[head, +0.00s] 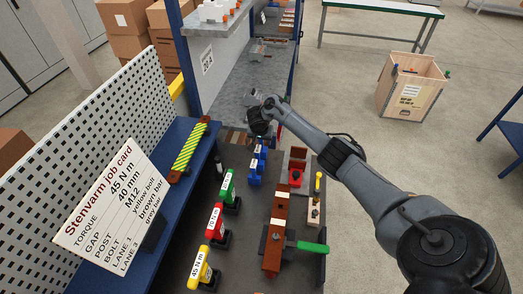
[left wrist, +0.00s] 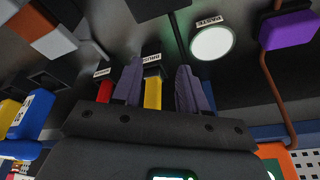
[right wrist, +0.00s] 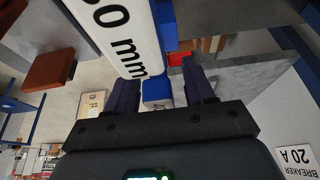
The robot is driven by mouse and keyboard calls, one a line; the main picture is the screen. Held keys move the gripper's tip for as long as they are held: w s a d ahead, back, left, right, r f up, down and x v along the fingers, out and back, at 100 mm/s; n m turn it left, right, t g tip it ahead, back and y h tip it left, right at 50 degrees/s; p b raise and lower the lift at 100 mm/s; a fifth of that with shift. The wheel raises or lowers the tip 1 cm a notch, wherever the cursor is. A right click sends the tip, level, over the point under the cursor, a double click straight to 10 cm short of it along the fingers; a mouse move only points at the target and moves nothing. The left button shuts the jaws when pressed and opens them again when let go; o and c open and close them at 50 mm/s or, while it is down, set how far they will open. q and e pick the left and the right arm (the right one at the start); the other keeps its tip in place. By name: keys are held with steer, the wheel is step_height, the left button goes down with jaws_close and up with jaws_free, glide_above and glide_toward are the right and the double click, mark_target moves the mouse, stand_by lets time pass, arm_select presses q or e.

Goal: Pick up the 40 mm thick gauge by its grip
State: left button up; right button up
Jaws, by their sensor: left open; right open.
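In the head view, blue blocks with small white labels (head: 256,168) stand in a row on the dark bench, just in front of my right gripper (head: 262,120); their labels are too small to read there. In the right wrist view, a large white label ending in "0 mm" (right wrist: 118,38) crosses the top; its first digit is cut off. A blue part (right wrist: 157,90) shows between the open fingers of my right gripper (right wrist: 160,86); I cannot tell whether it is the 40 mm gauge. My left gripper (left wrist: 158,86) is open in the left wrist view, with a yellow item beyond it.
A job card (head: 108,205) reads gap 40 mm. Green, red and yellow tools (head: 215,218) stand on the bench, the yellow one labelled 45 N m. A busbar assembly with a green handle (head: 312,246) lies to their right. A wooden crate (head: 410,85) stands on the floor.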

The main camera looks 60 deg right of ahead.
jaws_close()
steer(key=shift+r, duration=0.2)
stand_by(0.3)
